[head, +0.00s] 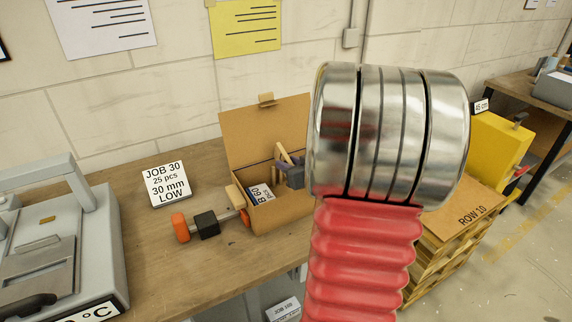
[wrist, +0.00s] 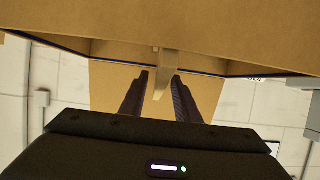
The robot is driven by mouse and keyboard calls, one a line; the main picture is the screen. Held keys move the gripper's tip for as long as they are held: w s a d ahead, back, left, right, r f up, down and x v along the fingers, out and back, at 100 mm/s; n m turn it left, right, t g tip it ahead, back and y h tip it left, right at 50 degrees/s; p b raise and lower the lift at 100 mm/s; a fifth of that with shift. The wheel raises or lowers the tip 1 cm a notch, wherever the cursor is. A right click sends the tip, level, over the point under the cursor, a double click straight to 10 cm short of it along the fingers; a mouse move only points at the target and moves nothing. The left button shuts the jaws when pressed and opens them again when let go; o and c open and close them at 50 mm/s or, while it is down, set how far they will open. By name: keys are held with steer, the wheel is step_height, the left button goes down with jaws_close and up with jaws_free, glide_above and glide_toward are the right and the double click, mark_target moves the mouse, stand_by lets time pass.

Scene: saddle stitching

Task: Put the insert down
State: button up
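A tan strip, which looks like the insert (wrist: 165,75), shows between my gripper's dark fingertips (wrist: 162,78) in the wrist view. The two fingers stand apart, one on each side of it. I cannot tell whether both touch it. In the head view my gripper (head: 291,174) reaches into the open cardboard box (head: 284,216) on the bench, with tan pieces beside it. My metal and red arm hides the box's right side. The box's lid (head: 250,128) stands raised at the back.
A tool with an orange knob (head: 181,227) lies against the box's left side. The JOB 30 sign (head: 168,184) stands on the wooden bench (head: 150,270). A grey machine (head: 60,240) is at the left.

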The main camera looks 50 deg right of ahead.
steer(key=v, duration=1.1)
stand_by(0.7)
